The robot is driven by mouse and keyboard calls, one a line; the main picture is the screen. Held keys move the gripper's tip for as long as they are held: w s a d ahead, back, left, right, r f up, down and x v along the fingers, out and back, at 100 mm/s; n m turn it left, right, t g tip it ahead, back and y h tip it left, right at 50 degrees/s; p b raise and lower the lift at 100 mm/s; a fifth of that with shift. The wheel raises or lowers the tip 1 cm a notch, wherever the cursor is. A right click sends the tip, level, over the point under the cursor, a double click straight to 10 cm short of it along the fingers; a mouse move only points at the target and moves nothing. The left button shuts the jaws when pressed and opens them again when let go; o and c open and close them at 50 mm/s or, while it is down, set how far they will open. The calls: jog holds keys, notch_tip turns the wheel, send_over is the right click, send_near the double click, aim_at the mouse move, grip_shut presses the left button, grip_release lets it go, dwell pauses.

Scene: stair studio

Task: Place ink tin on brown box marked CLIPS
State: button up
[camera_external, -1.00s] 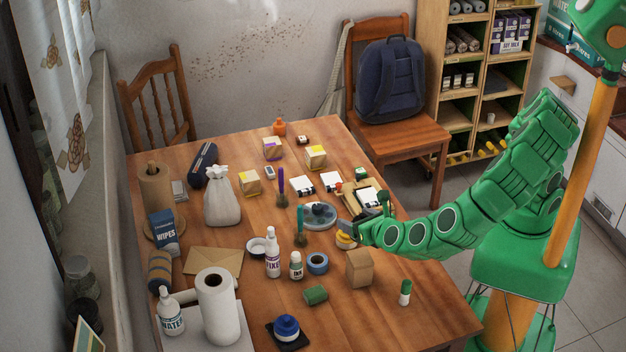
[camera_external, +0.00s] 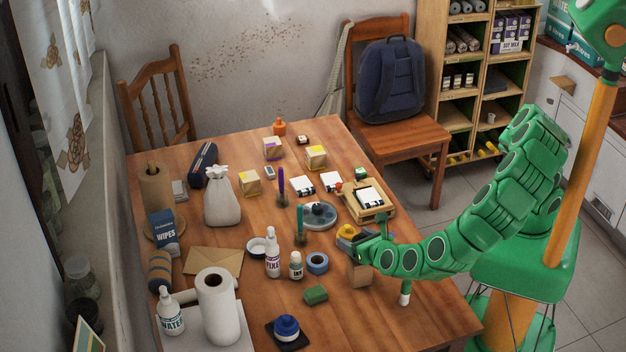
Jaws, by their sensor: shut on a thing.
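My gripper (camera_external: 347,240) is at the right-middle of the table, shut on a small round yellow tin (camera_external: 345,231), which looks like the ink tin. The grey fingers hide part of it, and it appears to be held above the tabletop. A plain-looking brown box (camera_external: 359,276) stands just below and right of the gripper in the picture. My gripper and wrist cover its upper part. No CLIPS lettering can be read on it from here. I cannot tell whether the tin touches the box.
A blue tape roll (camera_external: 317,263), an ink bottle (camera_external: 296,266) and a green block (camera_external: 316,294) lie left of the box. A green-capped bottle (camera_external: 405,297) stands under my forearm. A round grey dish (camera_external: 319,216) and a wooden tray (camera_external: 384,212) are behind. The front-right tabletop is clear.

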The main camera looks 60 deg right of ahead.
jog(key=shift+f, duration=0.45)
jog(key=shift+f, duration=0.15)
jog(key=o, duration=1.3)
jog(key=shift+s+a+r, duration=0.1)
jog(key=shift+r, duration=0.15)
jog(key=v, duration=1.1)
jog(key=shift+s+a, duration=0.2)
jog(key=shift+s, duration=0.1)
jog(key=shift+o, duration=0.4)
